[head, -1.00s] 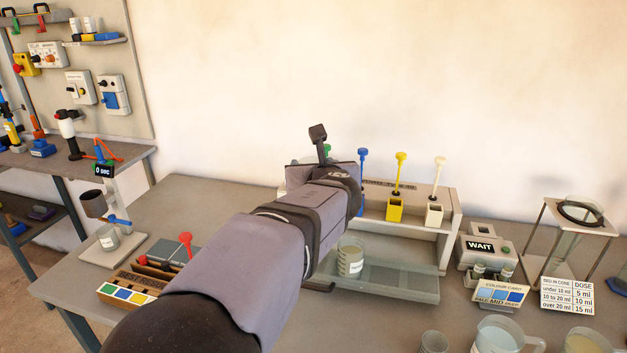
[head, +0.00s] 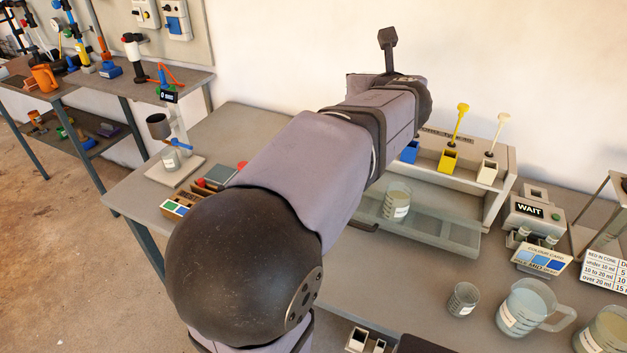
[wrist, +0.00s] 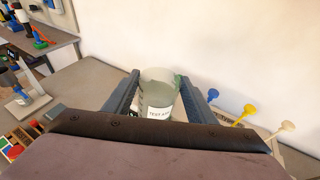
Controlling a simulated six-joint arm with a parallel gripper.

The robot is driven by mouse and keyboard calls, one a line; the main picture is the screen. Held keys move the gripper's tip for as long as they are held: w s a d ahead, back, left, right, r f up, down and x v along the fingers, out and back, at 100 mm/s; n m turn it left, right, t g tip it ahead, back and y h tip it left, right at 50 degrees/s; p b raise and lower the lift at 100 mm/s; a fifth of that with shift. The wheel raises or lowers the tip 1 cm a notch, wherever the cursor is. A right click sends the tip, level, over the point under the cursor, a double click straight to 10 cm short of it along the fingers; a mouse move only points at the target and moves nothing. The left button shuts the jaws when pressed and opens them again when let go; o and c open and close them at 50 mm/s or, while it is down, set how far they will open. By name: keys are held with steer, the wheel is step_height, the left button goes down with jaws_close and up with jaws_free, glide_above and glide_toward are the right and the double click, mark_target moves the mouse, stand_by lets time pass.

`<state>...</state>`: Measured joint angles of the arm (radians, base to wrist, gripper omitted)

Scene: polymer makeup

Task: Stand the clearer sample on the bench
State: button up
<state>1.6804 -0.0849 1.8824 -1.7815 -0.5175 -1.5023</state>
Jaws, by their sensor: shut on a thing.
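In the wrist view my gripper (wrist: 158,77) has its two dark fingers on either side of a clear beaker (wrist: 156,98) with pale, greyish contents and a white label that starts with "TEST". It is shut on this beaker. In the head view my arm hides the gripper and the held beaker. The bench (head: 400,290) is grey. I cannot tell from here which sample is clearer.
Blue, yellow and white plungers stand on the rack; the yellow one (head: 461,122) is clear of my arm. A small empty-looking beaker (head: 463,300) and a large jug (head: 523,306) stand at the bench front. A WAIT box (head: 530,212) is at right.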

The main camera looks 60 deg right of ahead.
steer(key=w+f+n+t+y, duration=0.1)
steer(key=w+f+t, duration=0.1)
steer(key=f, duration=0.2)
steer(key=w+f+n+t+y+p, duration=0.1)
steer(key=w+f+n+y, duration=0.1)
steer(key=w+f, duration=0.1)
steer(key=w+f+n+t+y+p, duration=0.1)
steer(key=w+f+n+t, duration=0.1)
steer(key=f, duration=0.3)
steer(key=shift+w+d+t, duration=0.3)
steer(key=shift+w+d, duration=0.05)
steer(key=shift+d, duration=0.05)
steer(key=w+a+f+n+t+y+p, duration=0.1)
steer(key=w+f+n+y, duration=0.1)
steer(key=f, duration=0.4)
steer(key=w+a+f+n+y+p, duration=0.1)
steer(key=w+f+y, duration=0.1)
steer(key=f, duration=0.4)
steer(key=w+a+f+n+t+y+p, duration=0.1)
steer(key=w+a+f+n+y+p, duration=0.1)
steer(key=f, duration=0.4)
steer(key=shift+f+n+t, duration=0.2)
steer(key=shift+n+t, duration=0.1)
steer(key=shift+f+b, duration=0.2)
steer(key=shift+b, duration=0.1)
steer(key=o, duration=1.7)
steer(key=shift+r+p, duration=0.2)
steer(key=shift+p, duration=0.1)
steer(key=b+v, duration=0.3)
steer(key=v, duration=0.9)
